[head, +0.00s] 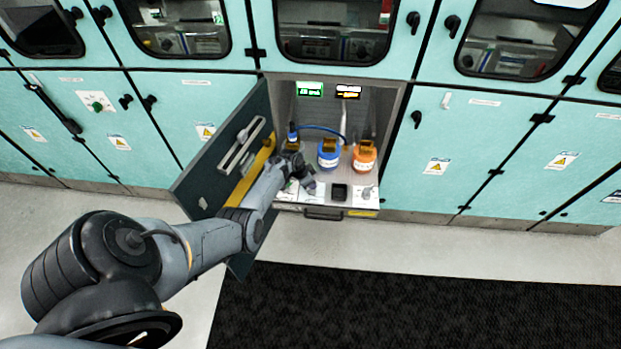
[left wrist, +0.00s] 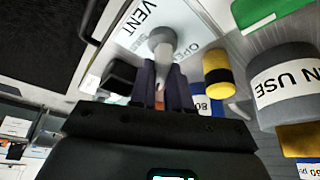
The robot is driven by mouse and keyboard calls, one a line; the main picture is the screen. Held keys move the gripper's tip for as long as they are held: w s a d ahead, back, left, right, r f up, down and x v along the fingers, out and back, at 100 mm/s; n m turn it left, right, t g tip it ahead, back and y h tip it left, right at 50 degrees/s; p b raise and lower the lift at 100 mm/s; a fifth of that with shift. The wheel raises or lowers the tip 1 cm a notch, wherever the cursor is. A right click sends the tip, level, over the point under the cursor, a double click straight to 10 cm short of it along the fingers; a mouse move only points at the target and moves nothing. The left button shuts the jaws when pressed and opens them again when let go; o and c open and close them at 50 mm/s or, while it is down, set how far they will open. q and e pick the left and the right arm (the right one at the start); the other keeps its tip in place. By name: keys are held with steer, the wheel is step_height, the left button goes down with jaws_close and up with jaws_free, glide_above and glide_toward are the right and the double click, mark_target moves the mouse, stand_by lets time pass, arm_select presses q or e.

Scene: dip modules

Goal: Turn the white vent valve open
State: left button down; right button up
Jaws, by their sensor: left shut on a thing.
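The white vent valve (left wrist: 163,42) is a pale round knob with a short lever on a white panel, beside printed VENT and OPEN lettering, in the left wrist view. My left gripper (left wrist: 163,82) is shut on the valve's lever, with a dark finger on each side. In the head view my left gripper (head: 302,178) is at the left part of the white ledge at the front of the open cabinet. There the arm hides most of the valve. My right gripper is in neither view.
A blue bottle (head: 328,156) and an orange bottle (head: 364,158) stand behind the ledge. A black square block (head: 339,192) is on it. The open dark cabinet door (head: 205,190) is at the left of my arm. The floor in front is clear.

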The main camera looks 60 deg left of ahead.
arm_select(q)
steer(key=n, duration=0.1)
steer(key=n+y+p, duration=0.1)
steer(key=shift+s+d+n+p, duration=0.15)
steer(key=shift+d+n+p, duration=0.15)
steer(key=shift+n, duration=0.1)
steer(key=n+y+p, duration=0.1)
steer(key=n, duration=0.1)
steer(key=shift+f+n+g, duration=0.1)
steer(key=shift+n+g, duration=0.2)
steer(key=shift+n, duration=0.1)
steer(key=n+y, duration=0.1)
steer(key=n, duration=0.1)
steer(key=shift+f+n, duration=0.1)
steer(key=shift+n, duration=0.2)
steer(key=shift+d+n+g+y, duration=0.1)
steer(key=shift+n+g+y, duration=0.5)
steer(key=shift+n, duration=1.3)
steer(key=c, duration=1.1)
jaws_free()
steer(key=shift+w, duration=0.25)
